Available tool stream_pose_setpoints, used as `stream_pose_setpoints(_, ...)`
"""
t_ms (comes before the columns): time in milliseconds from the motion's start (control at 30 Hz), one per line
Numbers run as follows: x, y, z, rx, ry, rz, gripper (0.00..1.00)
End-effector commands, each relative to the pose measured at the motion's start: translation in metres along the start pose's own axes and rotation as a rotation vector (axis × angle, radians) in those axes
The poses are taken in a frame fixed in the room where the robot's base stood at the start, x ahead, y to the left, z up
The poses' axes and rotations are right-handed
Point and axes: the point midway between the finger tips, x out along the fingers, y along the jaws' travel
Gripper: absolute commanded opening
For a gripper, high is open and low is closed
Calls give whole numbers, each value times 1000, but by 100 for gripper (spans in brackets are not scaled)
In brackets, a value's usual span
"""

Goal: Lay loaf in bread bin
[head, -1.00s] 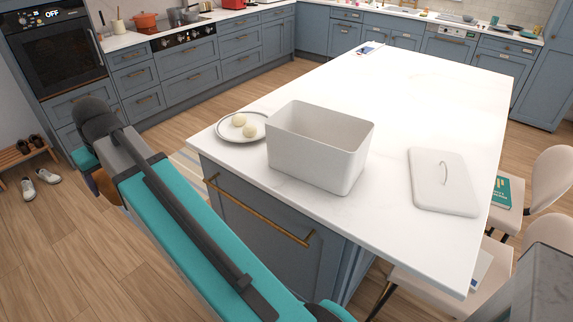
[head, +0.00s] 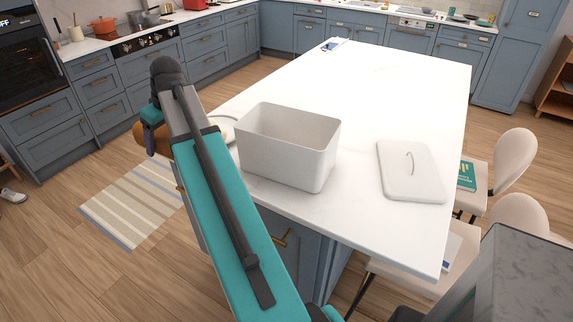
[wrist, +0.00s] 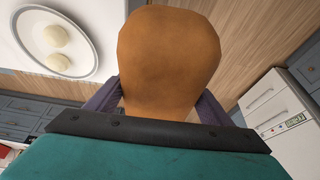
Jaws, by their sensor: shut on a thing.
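The bread bin (head: 285,165) is a pale grey open box near the front left corner of the white island. Its lid (head: 410,172) lies flat on the island to its right. The brown loaf (wrist: 170,60) fills the middle of the wrist view, between the two fingers of my gripper (wrist: 165,105), which is shut on it. In the head view a little of the loaf (head: 157,140) shows at the end of my arm, left of the island and outside the bin. My arm hides most of the gripper there.
A white plate (wrist: 88,62) with two pale round dough balls (wrist: 57,36) sits on the island left of the bin, partly hidden by my arm. A striped rug (head: 135,208) lies on the floor. Chairs (head: 513,165) stand along the island's right side. The island top behind the bin is mostly clear.

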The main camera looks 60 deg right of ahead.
Motion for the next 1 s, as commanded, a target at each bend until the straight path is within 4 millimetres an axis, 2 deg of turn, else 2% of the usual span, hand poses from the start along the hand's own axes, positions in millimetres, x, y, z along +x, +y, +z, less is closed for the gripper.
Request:
stream_pose_setpoints(33,-6,16,3,3,1,2,38)
stream_pose_setpoints(100,-12,33,10,0,2,1,38)
stream_pose_setpoints(400,-40,102,43,-13,2,-5,38)
stream_pose_setpoints(767,-73,170,86,-27,1,-11,38)
stream_pose_setpoints(1000,-86,211,125,-37,1,-15,38)
